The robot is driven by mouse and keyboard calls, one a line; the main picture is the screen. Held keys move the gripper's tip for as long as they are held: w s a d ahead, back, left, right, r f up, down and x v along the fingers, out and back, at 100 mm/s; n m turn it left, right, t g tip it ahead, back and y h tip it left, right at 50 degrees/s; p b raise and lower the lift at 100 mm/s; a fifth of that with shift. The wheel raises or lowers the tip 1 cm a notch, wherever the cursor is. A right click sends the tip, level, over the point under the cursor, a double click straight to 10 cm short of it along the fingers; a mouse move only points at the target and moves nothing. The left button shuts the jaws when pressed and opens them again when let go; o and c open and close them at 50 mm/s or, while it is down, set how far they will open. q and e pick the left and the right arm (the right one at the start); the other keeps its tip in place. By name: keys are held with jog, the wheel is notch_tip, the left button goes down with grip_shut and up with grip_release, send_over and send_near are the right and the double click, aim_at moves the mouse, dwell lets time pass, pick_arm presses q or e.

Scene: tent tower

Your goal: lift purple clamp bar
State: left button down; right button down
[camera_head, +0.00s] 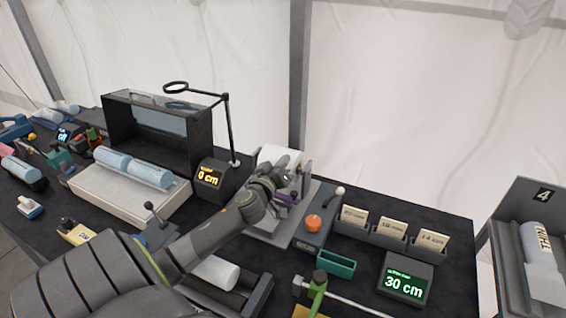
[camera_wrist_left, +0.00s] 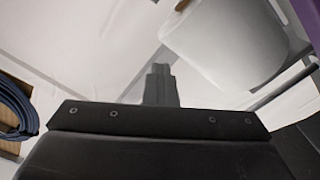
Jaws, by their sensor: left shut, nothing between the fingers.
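The purple clamp bar (camera_head: 287,197) shows as a short strip on the grey machine in the middle of the table. My left arm partly hides it. A purple piece, likely the same bar, is at the top right of the left wrist view (camera_wrist_left: 300,22). My left gripper (camera_head: 285,168) is over the machine, close to the bar; I cannot tell whether it touches it. Its fingers show shut and empty in the left wrist view (camera_wrist_left: 160,82), left of a white roll (camera_wrist_left: 225,42). My right gripper is not in view.
An orange knob (camera_head: 313,223) and a lever with a pale ball (camera_head: 338,192) stand right of the bar. A magnifier post (camera_head: 229,125) stands behind left. A "30 cm" display (camera_head: 404,285), card holders (camera_head: 391,229) and a green tray (camera_head: 336,263) are to the right.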

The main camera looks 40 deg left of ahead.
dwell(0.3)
pick_arm(q)
jog(key=c, duration=1.3)
grip_release()
jog(key=shift+s, duration=0.1)
jog(key=shift+b+v, duration=2.45)
jog(key=shift+v, duration=6.15)
